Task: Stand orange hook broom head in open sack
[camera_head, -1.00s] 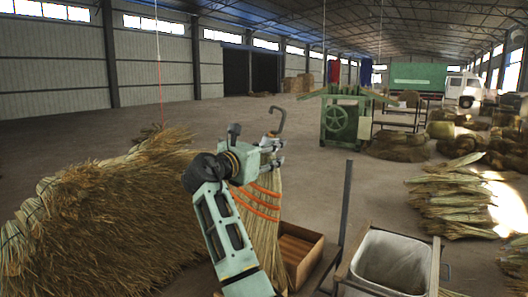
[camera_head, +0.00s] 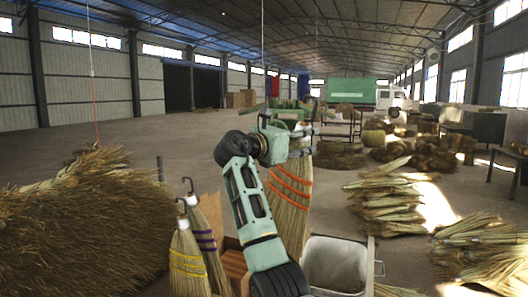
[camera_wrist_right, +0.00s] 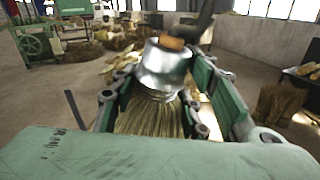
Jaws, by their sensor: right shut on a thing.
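The orange-banded broom head (camera_head: 290,190) hangs upright, bristles down, from my right gripper (camera_head: 300,143). In the right wrist view my gripper (camera_wrist_right: 165,88) is shut around the broom head just at its silver metal collar (camera_wrist_right: 163,68), with a dark hook rising behind. The open sack (camera_head: 335,262) is pale grey, held in a frame at the bottom of the head view. The broom's lower bristles show just left of the sack's rim, partly hidden by my right arm; I cannot tell their height over the floor. My left gripper is not in view.
Brooms with yellow bands (camera_head: 187,262) and purple bands (camera_head: 206,243) stand by a cardboard box (camera_head: 234,268) left of my arm. A large straw pile (camera_head: 85,225) fills the left. Straw bundles (camera_head: 390,200) lie right of the sack, with bare floor between.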

